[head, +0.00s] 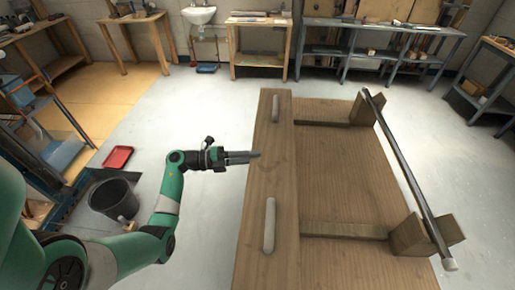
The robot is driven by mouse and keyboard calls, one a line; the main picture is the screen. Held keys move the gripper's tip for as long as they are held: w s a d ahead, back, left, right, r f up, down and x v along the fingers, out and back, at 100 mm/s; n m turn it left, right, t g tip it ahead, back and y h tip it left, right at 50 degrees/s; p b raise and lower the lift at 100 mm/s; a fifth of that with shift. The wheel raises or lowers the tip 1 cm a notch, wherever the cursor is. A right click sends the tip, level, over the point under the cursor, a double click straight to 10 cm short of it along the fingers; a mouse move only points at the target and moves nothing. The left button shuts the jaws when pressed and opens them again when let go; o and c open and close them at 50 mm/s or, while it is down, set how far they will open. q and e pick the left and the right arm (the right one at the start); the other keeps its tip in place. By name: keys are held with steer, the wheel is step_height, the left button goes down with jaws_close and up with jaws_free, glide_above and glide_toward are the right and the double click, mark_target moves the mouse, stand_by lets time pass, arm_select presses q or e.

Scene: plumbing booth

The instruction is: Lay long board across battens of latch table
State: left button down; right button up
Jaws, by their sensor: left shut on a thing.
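The long board (272,170) is a flat plank running from the far end toward me along the left part of the wooden latch table (345,180). Two rounded pale bars (269,225) show on its top face. The far batten (335,112) and near batten (345,230) run rightward from its right edge; their left ends are hidden. My left gripper (254,156) reaches in from the left and is shut on the long board at its left edge, about midway along. The exact finger contact is small. My right gripper is out of view.
A metal pipe (405,170) rests in notched wooden blocks (425,234) along the table's right side. A black bucket (115,198) and a red tray (118,157) are on the floor at left. Benches and a sink (198,15) line the back wall.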

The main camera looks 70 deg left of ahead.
mark_target(269, 175)
arm_select(q)
steer(key=shift+s+r, duration=0.1)
steer(key=shift+r, duration=0.05)
